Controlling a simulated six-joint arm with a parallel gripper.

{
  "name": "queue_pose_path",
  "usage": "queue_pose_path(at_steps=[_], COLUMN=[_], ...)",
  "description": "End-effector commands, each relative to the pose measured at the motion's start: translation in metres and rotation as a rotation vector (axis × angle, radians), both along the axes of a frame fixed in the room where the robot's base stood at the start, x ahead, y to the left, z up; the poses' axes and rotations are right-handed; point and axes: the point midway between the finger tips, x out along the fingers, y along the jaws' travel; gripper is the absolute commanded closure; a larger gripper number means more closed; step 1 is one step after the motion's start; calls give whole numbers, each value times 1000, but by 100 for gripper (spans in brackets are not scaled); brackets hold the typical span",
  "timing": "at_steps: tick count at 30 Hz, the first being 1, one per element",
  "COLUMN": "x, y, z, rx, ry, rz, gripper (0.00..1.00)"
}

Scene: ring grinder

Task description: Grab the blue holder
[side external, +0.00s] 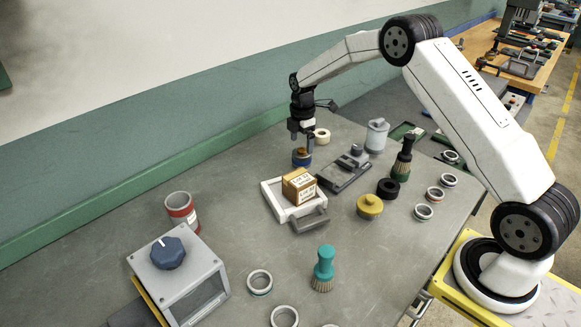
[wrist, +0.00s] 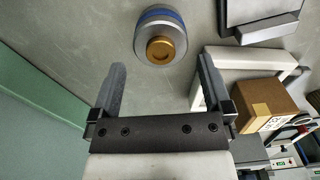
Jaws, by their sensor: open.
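The blue holder (side external: 302,159) stands on the grey bench near the back, a short round piece with a gold-brown top. In the wrist view the holder (wrist: 161,36) shows from above as a grey and blue disc with a gold knob, beyond the fingertips and roughly centred between them.
A white frame (side external: 268,201) with a cardboard box (side external: 299,186) lies close to the holder; its corner shows beside the right finger in the wrist view. The bench left of the holder is clear.

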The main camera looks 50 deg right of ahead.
Motion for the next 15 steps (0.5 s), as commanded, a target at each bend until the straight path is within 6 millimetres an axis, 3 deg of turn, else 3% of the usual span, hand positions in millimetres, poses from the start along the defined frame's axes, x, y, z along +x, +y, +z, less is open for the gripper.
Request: queue_pose_path(at_steps=[8,15], x=[0,-1], y=[0,0], z=[-5,-26], rx=[0,0], ry=[0,2], rz=[-1,-1], gripper=[0,0])
